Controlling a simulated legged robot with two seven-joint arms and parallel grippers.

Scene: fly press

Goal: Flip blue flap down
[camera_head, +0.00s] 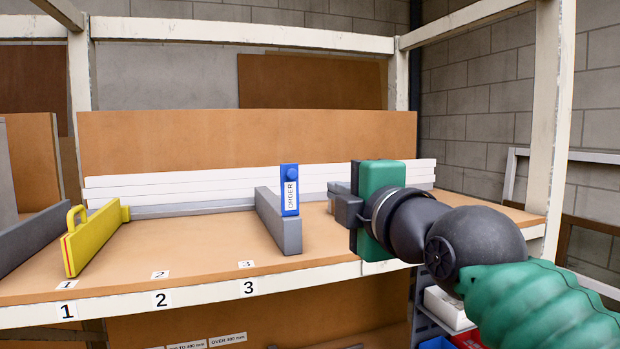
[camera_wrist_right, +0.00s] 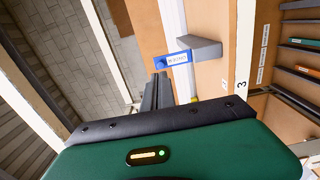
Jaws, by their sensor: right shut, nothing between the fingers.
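The blue flap (camera_head: 290,180) carries a white ORDER label and stands upright at the front end of a grey divider (camera_head: 281,229) on the shelf, above lane 3. The flap also shows in the right wrist view (camera_wrist_right: 170,61), at the end of the grey divider (camera_wrist_right: 201,48). My right gripper (camera_head: 338,205) is to the right of the flap and apart from it, shut and empty. Its dark fingers show together in the right wrist view (camera_wrist_right: 158,91). My left gripper is not in view.
A yellow divider with a handle (camera_head: 88,240) stands at the left of the shelf (camera_head: 200,252). White boards (camera_head: 200,184) lie stacked along the back. White posts (camera_head: 555,120) frame the shelf. Free shelf surface lies between the yellow and grey dividers.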

